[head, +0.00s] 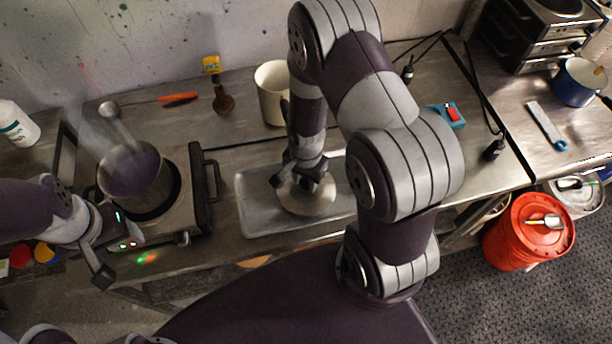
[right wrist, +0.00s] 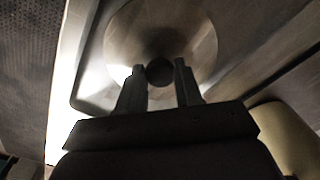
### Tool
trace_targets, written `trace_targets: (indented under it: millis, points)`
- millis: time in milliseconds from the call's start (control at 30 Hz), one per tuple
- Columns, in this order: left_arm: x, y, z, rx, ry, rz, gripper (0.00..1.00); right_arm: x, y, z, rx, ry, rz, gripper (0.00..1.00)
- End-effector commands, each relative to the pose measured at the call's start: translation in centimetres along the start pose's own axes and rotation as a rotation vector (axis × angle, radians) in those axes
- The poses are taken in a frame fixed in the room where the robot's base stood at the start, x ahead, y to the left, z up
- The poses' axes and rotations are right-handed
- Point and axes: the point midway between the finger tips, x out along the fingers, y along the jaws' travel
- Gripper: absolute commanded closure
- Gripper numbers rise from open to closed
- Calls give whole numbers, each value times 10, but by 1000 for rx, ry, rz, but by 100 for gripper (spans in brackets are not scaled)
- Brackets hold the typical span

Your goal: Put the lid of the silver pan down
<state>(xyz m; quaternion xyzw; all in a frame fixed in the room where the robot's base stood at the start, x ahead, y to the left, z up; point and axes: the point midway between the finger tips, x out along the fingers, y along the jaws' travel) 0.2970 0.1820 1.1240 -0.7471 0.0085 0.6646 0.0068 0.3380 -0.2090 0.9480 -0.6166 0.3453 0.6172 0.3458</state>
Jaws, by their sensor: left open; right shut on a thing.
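The lid (head: 308,200) is a round, shiny metal disc over the metal tray (head: 258,222) in the middle of the bench. My right gripper (head: 300,180) is shut on its dark knob (right wrist: 159,71); the lid also shows below the fingers in the right wrist view (right wrist: 185,30). I cannot tell whether the lid touches the tray. The silver pan (head: 133,172) stands uncovered on the hot plate (head: 195,170) at left, with steam over its purple contents. My left gripper (head: 108,226) is open at the near left side of the hot plate.
A cream beaker (head: 272,92) stands behind the tray. A ladle (head: 109,109), an orange-handled tool (head: 180,98) and a brown brush (head: 223,103) lie at the back. A blue pot (head: 580,82) is at far right; a red bucket (head: 528,232) stands on the floor.

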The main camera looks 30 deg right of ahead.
Motion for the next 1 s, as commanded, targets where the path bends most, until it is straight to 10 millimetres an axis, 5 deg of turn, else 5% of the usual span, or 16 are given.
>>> trace_targets:
  millis: [200, 233, 300, 667, 1000]
  points:
    - [3, 0, 0, 0, 0, 0, 36, 4, 0, 0, 0, 0, 1, 100]
    - [3, 0, 0, 0, 0, 0, 36, 3, 0, 0, 0, 0, 1, 59]
    - [2, 0, 0, 0, 0, 0, 36, 3, 0, 0, 0, -1, 1, 40]
    - [0, 0, 0, 0, 0, 0, 36, -4, 0, 0, 0, 1, -1, 40]
    - [10, 0, 1, 0, 0, 0, 36, -84, -1, -1, 0, 3, -5, 40]
